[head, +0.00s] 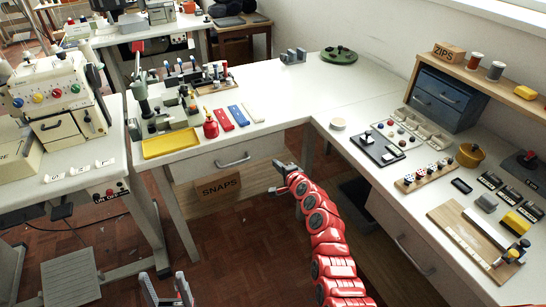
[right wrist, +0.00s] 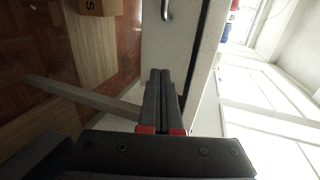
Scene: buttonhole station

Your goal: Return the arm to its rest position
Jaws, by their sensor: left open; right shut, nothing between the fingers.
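My right arm is red and reaches up from the bottom of the head view. Its gripper (head: 281,167) is over the floor gap in front of the back table, near the drawer and the SNAPS box. In the right wrist view the dark fingers of this gripper (right wrist: 160,75) lie together with nothing between them. My left gripper (head: 167,290) is at the bottom edge of the head view, its two grey fingers apart and empty, above the floor. The rest of the left arm is out of view.
The back table (head: 283,103) carries a yellow tray (head: 171,144), a red bottle (head: 210,126) and coloured strips. The SNAPS box (head: 219,186) stands below it. The right table (head: 372,185) holds several small fixtures. A sewing machine (head: 60,95) is at left.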

